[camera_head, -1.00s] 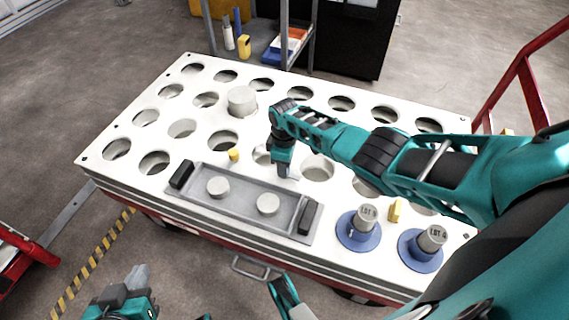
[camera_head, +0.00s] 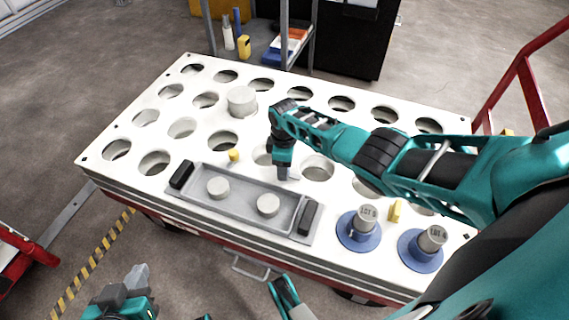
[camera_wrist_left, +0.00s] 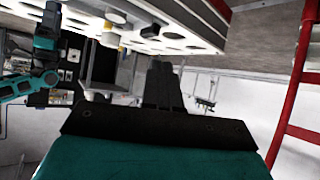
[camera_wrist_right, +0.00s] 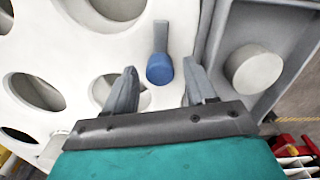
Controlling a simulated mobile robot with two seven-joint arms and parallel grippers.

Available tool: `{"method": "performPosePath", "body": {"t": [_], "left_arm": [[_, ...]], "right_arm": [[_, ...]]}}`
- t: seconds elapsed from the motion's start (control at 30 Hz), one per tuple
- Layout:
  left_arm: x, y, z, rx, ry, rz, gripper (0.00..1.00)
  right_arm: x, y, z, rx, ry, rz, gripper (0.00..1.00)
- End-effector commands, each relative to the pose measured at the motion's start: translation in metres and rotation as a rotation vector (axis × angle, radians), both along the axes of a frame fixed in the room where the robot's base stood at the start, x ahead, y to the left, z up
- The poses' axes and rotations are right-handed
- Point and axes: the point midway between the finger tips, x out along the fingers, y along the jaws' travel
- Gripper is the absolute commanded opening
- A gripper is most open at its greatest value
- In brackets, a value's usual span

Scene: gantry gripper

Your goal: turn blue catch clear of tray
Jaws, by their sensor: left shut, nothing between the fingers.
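The blue catch shows in the right wrist view as a round blue knob (camera_wrist_right: 159,68) with a grey lever (camera_wrist_right: 160,36) pointing up the picture. The lever lies beside the grey tray (camera_wrist_right: 212,40), with a gap between them. My right gripper (camera_wrist_right: 160,88) is open, its fingers to either side of the knob's near end. In the head view my right gripper (camera_head: 284,173) points down at the tray's back edge and hides the knob. The tray (camera_head: 243,207) holds two round grey pieces. My left gripper (camera_head: 136,278) is shut and empty, off the table's front left.
The white table (camera_head: 200,125) has rows of round holes. A pale cylinder (camera_head: 242,101) stands behind the tray. Two labelled cylinders on blue discs (camera_head: 358,232) stand at right. Small yellow pieces (camera_head: 234,154) sit near the tray and discs. A red rail (camera_head: 525,80) is at far right.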

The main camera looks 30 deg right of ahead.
Motion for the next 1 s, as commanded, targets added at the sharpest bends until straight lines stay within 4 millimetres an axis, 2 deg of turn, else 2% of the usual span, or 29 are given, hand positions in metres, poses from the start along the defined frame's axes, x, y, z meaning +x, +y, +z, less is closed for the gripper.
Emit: {"method": "performPosePath", "body": {"t": [0.23, 0.37, 0.47, 0.8, 1.0], "left_arm": [[0.000, 0.000, 0.000, 0.001, 0.000, 0.001, 0.00], [0.000, 0.001, 0.005, 0.001, 0.000, 0.002, 0.00], [0.000, 0.002, 0.013, 0.003, -0.001, 0.004, 0.00], [-0.004, 0.011, 0.040, 0.019, -0.003, 0.018, 0.00], [-0.005, 0.011, 0.050, 0.023, -0.001, 0.015, 0.00]], "right_arm": [[0.000, 0.000, 0.000, 0.000, 0.000, -0.001, 0.59], [0.000, 0.000, 0.008, 0.000, -0.001, -0.001, 0.59], [0.000, 0.000, 0.023, 0.000, -0.003, 0.000, 0.59], [0.000, 0.000, 0.097, 0.000, -0.003, 0.000, 0.59], [0.000, 0.000, 0.123, 0.000, -0.001, 0.000, 0.59]]}}
